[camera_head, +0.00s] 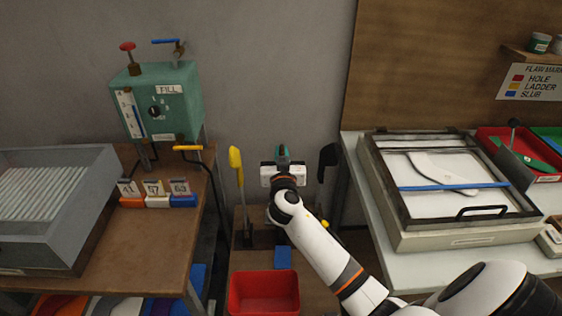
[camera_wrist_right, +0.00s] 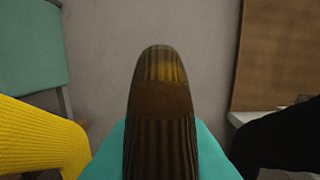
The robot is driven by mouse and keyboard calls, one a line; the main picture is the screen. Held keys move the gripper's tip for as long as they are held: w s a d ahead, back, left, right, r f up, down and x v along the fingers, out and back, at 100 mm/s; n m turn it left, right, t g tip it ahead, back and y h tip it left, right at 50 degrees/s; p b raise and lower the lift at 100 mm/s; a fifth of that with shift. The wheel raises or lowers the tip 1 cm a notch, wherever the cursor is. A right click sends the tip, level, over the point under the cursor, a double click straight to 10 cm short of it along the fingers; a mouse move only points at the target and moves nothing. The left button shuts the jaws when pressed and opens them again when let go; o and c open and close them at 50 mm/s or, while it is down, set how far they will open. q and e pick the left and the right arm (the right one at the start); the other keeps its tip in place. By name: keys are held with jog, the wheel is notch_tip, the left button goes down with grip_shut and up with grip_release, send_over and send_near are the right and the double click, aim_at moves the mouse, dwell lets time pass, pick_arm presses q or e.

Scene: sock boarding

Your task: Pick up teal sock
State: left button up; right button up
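The teal sock (camera_head: 283,153) stands upright at the middle of the head view, showing just above my right gripper (camera_head: 283,172). Its lower part is hidden by my gripper and arm. In the right wrist view the teal sock (camera_wrist_right: 214,155) shows close up on both sides of a dark brown ribbed piece that covers the middle; I cannot tell whether this piece is a finger. My right gripper is at the sock, but its fingertips are hidden, so whether they close on it does not show. My left gripper is not in view.
A yellow sock (camera_head: 237,165) stands to the left and a black sock (camera_head: 326,160) to the right, both close by. A red bin (camera_head: 263,292) sits in front. A green fill tank (camera_head: 160,104) is at left, a framed light box (camera_head: 398,222) at right.

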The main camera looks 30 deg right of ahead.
notch_tip(320, 180, up, 10)
jog(key=shift+p, duration=0.5)
notch_tip(320, 180, up, 11)
jog(key=p, duration=0.8)
jog(key=shift+f, duration=0.2)
